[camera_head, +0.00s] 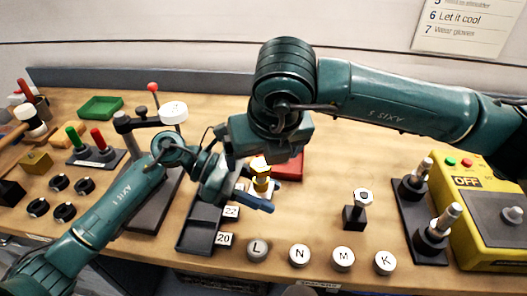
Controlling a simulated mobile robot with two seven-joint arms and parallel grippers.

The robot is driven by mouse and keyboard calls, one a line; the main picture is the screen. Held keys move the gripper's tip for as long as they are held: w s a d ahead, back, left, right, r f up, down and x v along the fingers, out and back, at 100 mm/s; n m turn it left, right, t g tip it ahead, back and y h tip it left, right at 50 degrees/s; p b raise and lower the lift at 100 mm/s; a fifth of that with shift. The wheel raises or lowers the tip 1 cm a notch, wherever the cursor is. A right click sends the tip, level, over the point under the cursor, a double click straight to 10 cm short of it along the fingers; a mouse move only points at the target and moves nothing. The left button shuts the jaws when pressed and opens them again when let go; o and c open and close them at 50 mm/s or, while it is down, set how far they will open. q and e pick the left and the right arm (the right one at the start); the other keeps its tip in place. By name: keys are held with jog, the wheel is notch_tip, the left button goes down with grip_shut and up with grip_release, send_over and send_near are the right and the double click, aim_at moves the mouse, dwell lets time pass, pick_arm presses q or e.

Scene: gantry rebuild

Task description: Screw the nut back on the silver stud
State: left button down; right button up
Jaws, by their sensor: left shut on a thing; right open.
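My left gripper (258,192) has blue fingers and is shut on a yellow hex-shaped piece (261,169), which stands upright between them. I cannot tell whether the piece is a loose nut or a nut on a stud. My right gripper (270,148) is open just above it, and its fingers are largely hidden by its own body. A black block (354,217) stands to the right with a short post and a silver hex-shaped top (363,195). Two silver posts (425,168) (447,217) stand on black bases at the far right; I cannot tell which is the silver stud.
A dark tray (196,236) with number cards lies below the grippers. Several lettered round caps (343,258) line the front edge. A red box (290,168) is behind the grippers. A yellow control box (480,220) bounds the right. Bench between grippers and black block is clear.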

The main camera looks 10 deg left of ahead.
jog(key=n+y, duration=0.1)
jog(key=n, duration=0.2)
jog(key=n+g+y, duration=0.1)
jog(key=n, duration=0.2)
jog(key=shift+g, duration=0.3)
jog(key=n+g, duration=0.1)
jog(key=n, duration=0.2)
jog(key=n+g+y, duration=0.1)
jog(key=n, duration=0.2)
jog(key=n+g, duration=0.1)
jog(key=n, duration=0.2)
jog(key=n+g, duration=0.1)
jog(key=n, duration=0.2)
jog(key=shift+a+g+h, duration=0.1)
jog(key=shift+g+h, duration=0.2)
jog(key=shift+g, duration=0.1)
jog(key=n+g, duration=0.1)
jog(key=n, duration=0.2)
jog(key=n+h, duration=0.1)
jog(key=n, duration=0.2)
jog(key=shift+g, duration=0.4)
